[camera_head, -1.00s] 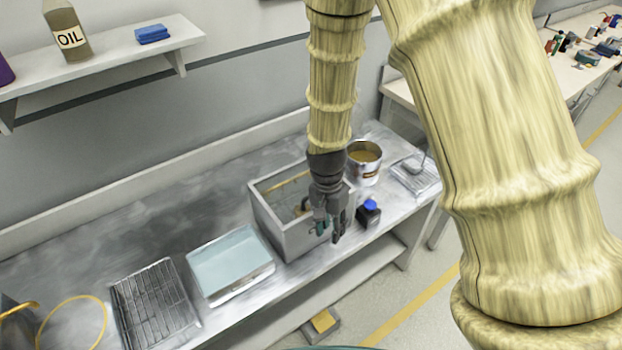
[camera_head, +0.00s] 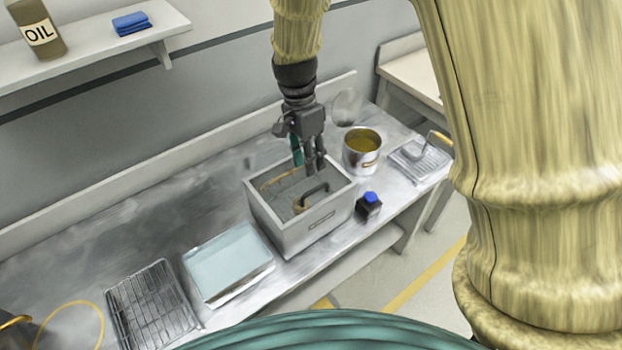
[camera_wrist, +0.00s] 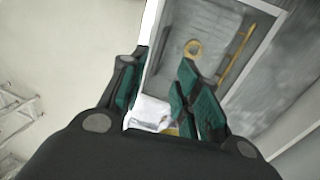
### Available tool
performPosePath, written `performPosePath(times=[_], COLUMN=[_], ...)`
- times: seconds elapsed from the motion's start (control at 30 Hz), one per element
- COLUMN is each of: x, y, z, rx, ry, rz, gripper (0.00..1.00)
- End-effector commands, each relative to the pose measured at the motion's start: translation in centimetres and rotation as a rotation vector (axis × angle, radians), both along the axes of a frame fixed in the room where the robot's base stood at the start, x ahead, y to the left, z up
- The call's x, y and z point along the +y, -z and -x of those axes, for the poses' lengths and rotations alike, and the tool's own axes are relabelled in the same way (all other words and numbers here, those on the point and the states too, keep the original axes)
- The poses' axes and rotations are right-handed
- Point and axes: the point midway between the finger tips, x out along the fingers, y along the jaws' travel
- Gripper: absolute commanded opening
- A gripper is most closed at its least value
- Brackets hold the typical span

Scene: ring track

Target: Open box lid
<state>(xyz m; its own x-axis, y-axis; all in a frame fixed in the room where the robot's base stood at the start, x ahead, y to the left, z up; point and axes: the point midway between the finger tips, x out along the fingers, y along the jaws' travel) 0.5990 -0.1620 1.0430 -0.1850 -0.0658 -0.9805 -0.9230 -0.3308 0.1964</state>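A grey box (camera_head: 312,229) stands on the metal bench in the head view. Its interior shows from above, with a yellow rod (camera_head: 281,178) and a round tan item (camera_head: 300,205). A dark bent handle (camera_head: 314,194) shows at its top; I cannot tell whether it belongs to a clear lid. My gripper (camera_head: 308,165) points down over the back part of the box. Its fingers are apart with nothing between them. In the wrist view my gripper (camera_wrist: 160,95) shows green finger pads, with the box (camera_wrist: 215,50) beyond. Contact with the box is not clear.
A metal pot (camera_head: 362,152) and a small blue-capped bottle (camera_head: 369,204) stand right of the box. A pale blue tray (camera_head: 228,262) and a wire rack (camera_head: 152,308) lie to its left. The back left of the bench (camera_head: 150,205) is clear.

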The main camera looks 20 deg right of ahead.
Motion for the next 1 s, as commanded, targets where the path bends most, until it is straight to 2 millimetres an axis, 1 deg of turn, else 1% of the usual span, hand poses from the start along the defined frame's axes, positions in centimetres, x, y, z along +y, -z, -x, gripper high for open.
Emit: performPosePath(times=[0.3,0.5,0.73,1.0], x=[-0.2,-0.2,-0.3,-0.3], y=[4.0,6.0,7.2,7.4], z=[0.8,1.2,1.4,1.4], rx=[0.003,0.002,0.001,-0.001], ry=[-0.001,-0.004,-0.004,-0.005], rz=[-0.001,-0.001,-0.002,-0.001], gripper=[0.32,0.32,0.32,0.32])
